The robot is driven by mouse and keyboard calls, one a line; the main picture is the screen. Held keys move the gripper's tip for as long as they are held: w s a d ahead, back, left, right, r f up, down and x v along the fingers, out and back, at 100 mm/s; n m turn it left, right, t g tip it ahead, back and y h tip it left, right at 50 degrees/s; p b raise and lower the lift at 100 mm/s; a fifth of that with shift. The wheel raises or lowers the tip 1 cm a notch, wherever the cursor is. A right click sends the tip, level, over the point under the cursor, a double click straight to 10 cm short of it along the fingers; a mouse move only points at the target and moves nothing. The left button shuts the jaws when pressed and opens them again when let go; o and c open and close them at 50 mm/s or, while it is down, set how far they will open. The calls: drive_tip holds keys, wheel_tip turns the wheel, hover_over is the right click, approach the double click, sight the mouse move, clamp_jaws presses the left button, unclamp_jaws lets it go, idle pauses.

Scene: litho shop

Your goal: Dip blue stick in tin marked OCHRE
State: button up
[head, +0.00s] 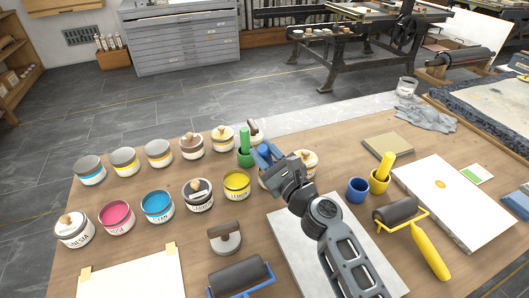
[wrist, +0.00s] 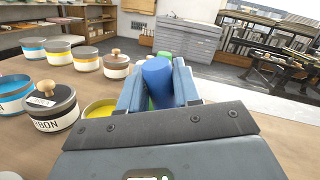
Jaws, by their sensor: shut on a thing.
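My gripper (head: 266,156) is shut on a blue stick (wrist: 156,76), which stands between the two fingers in the wrist view. In the head view only a little of the blue stick (head: 264,149) shows between the fingers. The gripper is over the right end of the front row of tins, just right of the yellow LEMON tin (head: 236,184). A tin partly hidden behind the gripper shows a pale edge (head: 263,183); its label cannot be read. I cannot read OCHRE on any tin. The stick's lower end is hidden.
Open ROSE (head: 117,215) and CYAN (head: 157,205) tins and the lidded CARBON tin (head: 199,194) stand left. A green cup (head: 245,159) holds a green stick close behind the gripper.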

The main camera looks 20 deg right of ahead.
drive_tip(key=shift+r+p, duration=3.35)
drive_tip(key=shift+r, duration=0.1)
